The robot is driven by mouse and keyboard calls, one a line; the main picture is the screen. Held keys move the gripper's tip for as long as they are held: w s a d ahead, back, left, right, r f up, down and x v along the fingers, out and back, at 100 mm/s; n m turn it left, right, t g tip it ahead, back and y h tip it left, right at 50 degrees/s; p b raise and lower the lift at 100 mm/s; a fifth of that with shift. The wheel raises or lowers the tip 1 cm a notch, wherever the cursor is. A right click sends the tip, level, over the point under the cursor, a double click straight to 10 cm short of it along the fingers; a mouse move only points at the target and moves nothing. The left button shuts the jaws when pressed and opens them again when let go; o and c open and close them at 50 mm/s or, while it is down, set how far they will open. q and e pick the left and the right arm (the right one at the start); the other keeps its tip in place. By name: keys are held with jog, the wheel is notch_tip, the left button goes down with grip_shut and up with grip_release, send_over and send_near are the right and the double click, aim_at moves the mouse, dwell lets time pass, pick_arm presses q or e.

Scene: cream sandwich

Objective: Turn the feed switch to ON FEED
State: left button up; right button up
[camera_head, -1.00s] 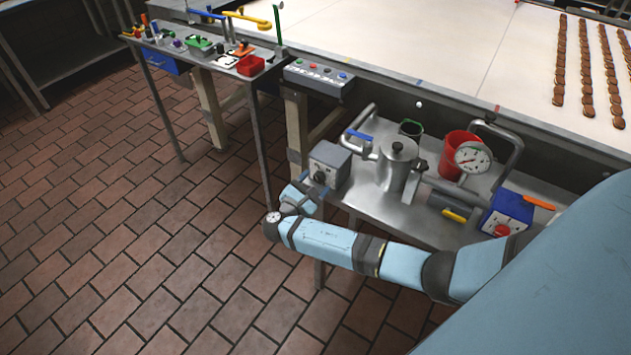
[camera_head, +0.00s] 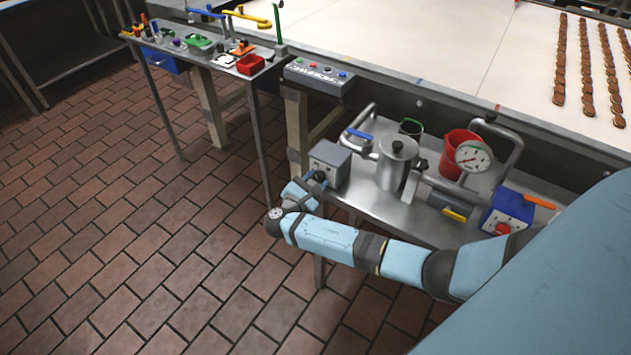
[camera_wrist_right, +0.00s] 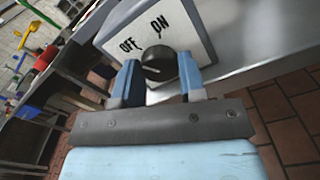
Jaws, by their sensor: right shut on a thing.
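The feed switch is a grey box (camera_head: 331,164) on the left end of the steel shelf under the table. Its pale face with the printed words OFF and ON shows in the right wrist view (camera_wrist_right: 183,27). A round black knob (camera_wrist_right: 158,64) sits on that face below the words. My right gripper (camera_wrist_right: 158,82) has one blue finger on each side of the knob and is shut on it. In the head view the right gripper (camera_head: 314,183) is at the front of the box. Which word the knob points to is hard to tell. My left gripper is out of view.
Right of the switch stand a steel pot (camera_head: 396,165), pipes with a blue-handled valve, a red bucket (camera_head: 456,150), a gauge (camera_head: 473,157) and a blue box with a red button (camera_head: 508,212). A button panel (camera_head: 319,76) is above. The tiled floor at left is clear.

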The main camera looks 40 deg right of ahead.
jog(key=m+b, duration=0.1)
jog(key=m, duration=0.1)
jog(key=m+b, duration=0.1)
jog(key=m, duration=0.1)
jog(key=shift+f+m, duration=0.2)
jog(key=shift+m, duration=0.2)
jog(key=m+b, duration=0.2)
jog(key=m, duration=0.1)
jog(key=shift+m+b, duration=1)
jog(key=shift+m, duration=0.1)
jog(key=shift+m+b, duration=0.85)
jog(key=shift+m, duration=0.15)
jog(key=shift+r+m+b, duration=0.1)
jog(key=shift+m+b, duration=0.4)
jog(key=shift+m, duration=0.1)
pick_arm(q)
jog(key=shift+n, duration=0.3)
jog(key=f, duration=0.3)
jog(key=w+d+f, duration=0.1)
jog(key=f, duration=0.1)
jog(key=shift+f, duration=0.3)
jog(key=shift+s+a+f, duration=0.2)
pick_arm(e)
jog(key=shift+r+m, duration=0.1)
jog(key=shift+m, duration=0.2)
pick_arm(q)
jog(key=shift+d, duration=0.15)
pick_arm(e)
jog(key=o, duration=0.9)
